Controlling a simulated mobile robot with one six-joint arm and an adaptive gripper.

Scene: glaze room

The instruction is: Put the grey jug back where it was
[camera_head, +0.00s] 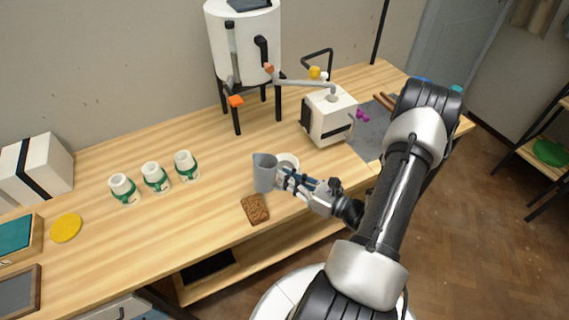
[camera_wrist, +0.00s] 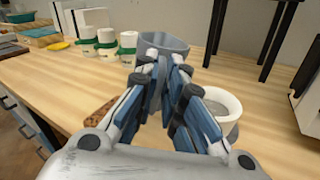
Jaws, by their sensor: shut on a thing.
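The grey jug (camera_head: 264,175) is upright near the front of the wooden table, just behind a brown textured pad. My gripper (camera_head: 284,178) reaches in from the right and is shut on the jug's right side. In the wrist view the jug's rim (camera_wrist: 165,40) shows beyond my gripper's fingers (camera_wrist: 164,68), which hide much of its body. I cannot tell whether the jug's base touches the table.
A white round vessel (camera_head: 288,161) stands close beside my gripper. The brown pad (camera_head: 255,209) lies in front of the jug. Several white-and-green jars (camera_head: 155,177) stand left. A white tank on black legs (camera_head: 243,45) and a white machine (camera_head: 328,116) stand behind.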

